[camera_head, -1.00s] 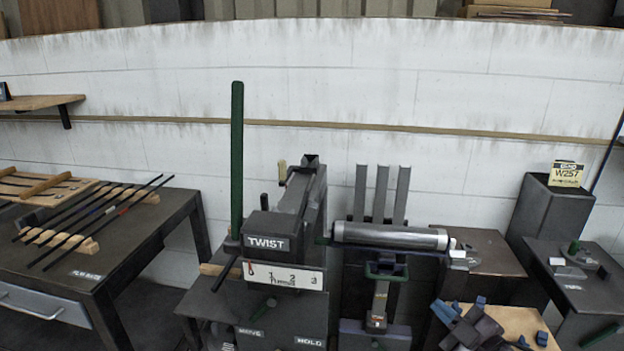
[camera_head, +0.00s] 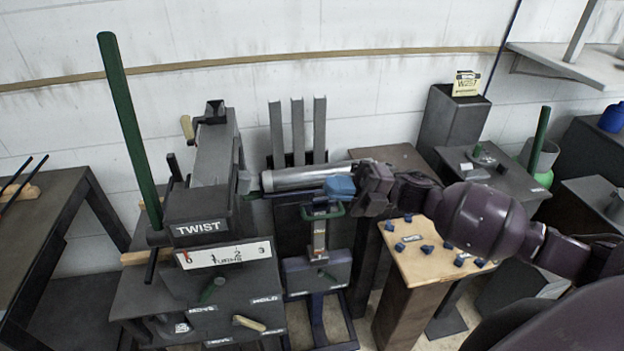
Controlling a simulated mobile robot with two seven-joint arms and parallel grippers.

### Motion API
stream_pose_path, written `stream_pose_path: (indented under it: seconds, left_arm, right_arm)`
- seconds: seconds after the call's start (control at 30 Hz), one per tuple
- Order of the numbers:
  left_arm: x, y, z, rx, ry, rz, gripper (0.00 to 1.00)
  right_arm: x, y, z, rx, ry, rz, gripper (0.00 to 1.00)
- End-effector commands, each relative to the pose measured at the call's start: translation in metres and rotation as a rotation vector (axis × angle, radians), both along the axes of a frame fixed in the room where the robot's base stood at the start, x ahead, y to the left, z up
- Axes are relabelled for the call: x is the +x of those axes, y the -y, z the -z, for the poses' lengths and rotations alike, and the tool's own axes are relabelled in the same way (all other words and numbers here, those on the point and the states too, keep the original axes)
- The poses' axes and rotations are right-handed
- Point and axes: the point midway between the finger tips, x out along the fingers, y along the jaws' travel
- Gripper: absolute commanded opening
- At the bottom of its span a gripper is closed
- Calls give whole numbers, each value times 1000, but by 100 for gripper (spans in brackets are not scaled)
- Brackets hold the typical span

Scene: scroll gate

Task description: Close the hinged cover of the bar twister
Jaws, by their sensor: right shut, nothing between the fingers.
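The bar twister (camera_head: 195,205) is a dark machine marked TWIST, with a tall green lever (camera_head: 130,125) on its left and a numbered white plate (camera_head: 226,255) on its front. A grey sloping part (camera_head: 212,155) rises at its back, with a small cream handle (camera_head: 187,128) beside it. A silver half-round or cylinder (camera_head: 300,178) extends to the right of the machine. I cannot tell surely which part is the hinged cover. My right gripper (camera_head: 340,188) is shut, its blue fingertips close to the silver part's right end; contact is unclear. My left gripper is out of view.
A wooden-topped stand (camera_head: 425,262) with several small blue pieces is below my right arm. A dark pillar (camera_head: 455,125) with a yellow card stands behind. A table (camera_head: 60,215) with rods is at the left. Three grey upright bars (camera_head: 298,130) stand behind the silver part.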

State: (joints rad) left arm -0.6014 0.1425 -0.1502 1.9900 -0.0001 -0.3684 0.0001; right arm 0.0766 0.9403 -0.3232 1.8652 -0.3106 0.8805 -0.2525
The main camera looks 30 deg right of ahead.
Motion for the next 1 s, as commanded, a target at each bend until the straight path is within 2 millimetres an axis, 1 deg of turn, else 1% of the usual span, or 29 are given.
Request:
stream_pose_path:
  seconds: [0.1, 0.4, 0.6, 0.8, 1.0]
  left_arm:
    - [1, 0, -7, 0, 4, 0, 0]
    - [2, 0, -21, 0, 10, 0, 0]
    - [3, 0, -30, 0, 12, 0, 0]
    - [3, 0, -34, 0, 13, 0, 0]
    - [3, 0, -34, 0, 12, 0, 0]
  right_arm:
    - [5, -19, -9, 3, 3, -3, 0]
    - [19, -68, -22, 4, 0, -1, 0]
    - [28, -97, -30, 3, -1, -1, 0]
    - [32, -113, -33, 2, -2, 1, 0]
    - [34, -117, -33, 1, -2, 1, 0]
